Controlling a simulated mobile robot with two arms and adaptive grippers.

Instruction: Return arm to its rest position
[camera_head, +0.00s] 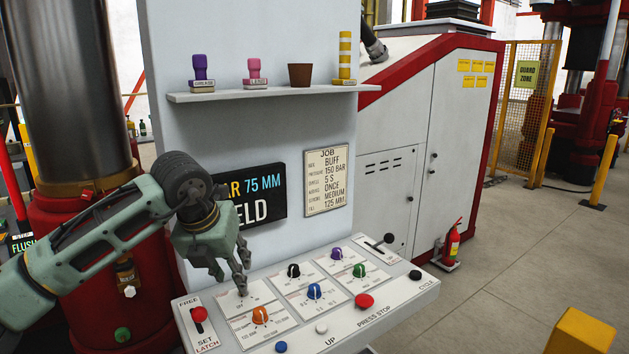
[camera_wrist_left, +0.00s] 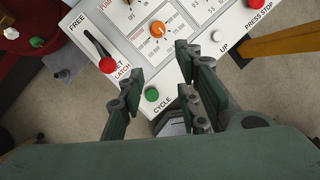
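My left arm reaches in from the left in the head view. Its left gripper (camera_head: 243,280) points down over the back left part of the sloped control panel (camera_head: 377,318), behind the orange knob (camera_head: 260,315). In the left wrist view the left gripper (camera_wrist_left: 163,92) has its fingers spread, with nothing between them. The orange knob (camera_wrist_left: 157,29) and a green button (camera_wrist_left: 152,94) marked CYCLE show beyond and between the fingers. The head view does not clearly show whether the fingertips touch the panel. My right gripper is in neither view.
The latch lever (camera_head: 198,315) stands left of the gripper. Black (camera_head: 293,271), blue (camera_head: 314,291) and other knobs lie to its right. A shelf (camera_head: 275,94) with stamps and the display (camera_head: 262,197) are behind. A red column (camera_head: 85,230) stands behind my arm.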

